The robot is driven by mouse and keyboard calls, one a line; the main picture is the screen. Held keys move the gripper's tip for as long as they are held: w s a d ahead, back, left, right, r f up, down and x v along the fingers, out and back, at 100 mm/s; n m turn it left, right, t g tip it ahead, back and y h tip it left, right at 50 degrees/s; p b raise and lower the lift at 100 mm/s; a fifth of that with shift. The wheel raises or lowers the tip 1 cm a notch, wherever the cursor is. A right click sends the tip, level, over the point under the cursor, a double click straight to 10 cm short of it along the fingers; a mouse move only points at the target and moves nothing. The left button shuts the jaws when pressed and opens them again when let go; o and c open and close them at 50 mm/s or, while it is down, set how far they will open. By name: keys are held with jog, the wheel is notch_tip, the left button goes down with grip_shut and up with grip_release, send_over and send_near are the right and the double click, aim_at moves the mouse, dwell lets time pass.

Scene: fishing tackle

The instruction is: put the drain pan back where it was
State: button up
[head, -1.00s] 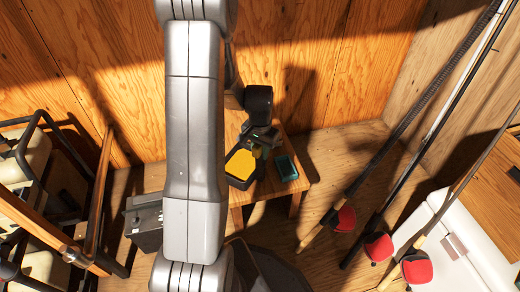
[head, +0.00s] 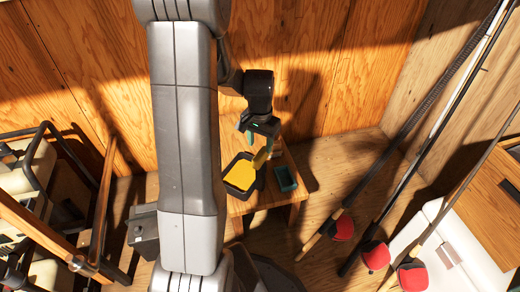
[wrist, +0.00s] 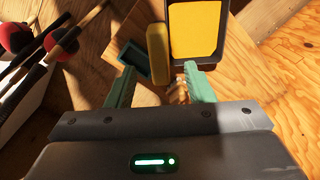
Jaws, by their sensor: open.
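A shallow black pan with a yellow inside (head: 241,174) lies on the small wooden table in the head view; it looks most like the drain pan, though I cannot be sure. It also shows at the top of the wrist view (wrist: 195,30). My gripper (head: 259,140) is above the table, just behind the pan. In the wrist view its two green fingers (wrist: 160,88) are apart, with the pan beyond their tips. A small brownish thing (wrist: 180,90) shows between the fingers, and I cannot tell what it is. Nothing is visibly gripped.
A yellow block (head: 262,155) is beside the pan, and a small teal tray (head: 286,178) sits to its right on the table (head: 270,198). Fishing rods (head: 405,130) with red ends lean at the right. A chair-like frame (head: 45,190) stands at the left. Wooden walls close the back.

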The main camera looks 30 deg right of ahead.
aim_at(260, 154)
jog(key=shift+r, duration=1.25)
notch_tip(260, 154, down, 12)
jog(key=b, duration=0.4)
jog(key=shift+f, duration=0.15)
notch_tip(260, 154, up, 2)
jog(key=shift+r+p, duration=0.1)
jog(key=shift+p, duration=0.45)
jog(key=shift+r, duration=0.55)
jog(key=shift+f, duration=0.1)
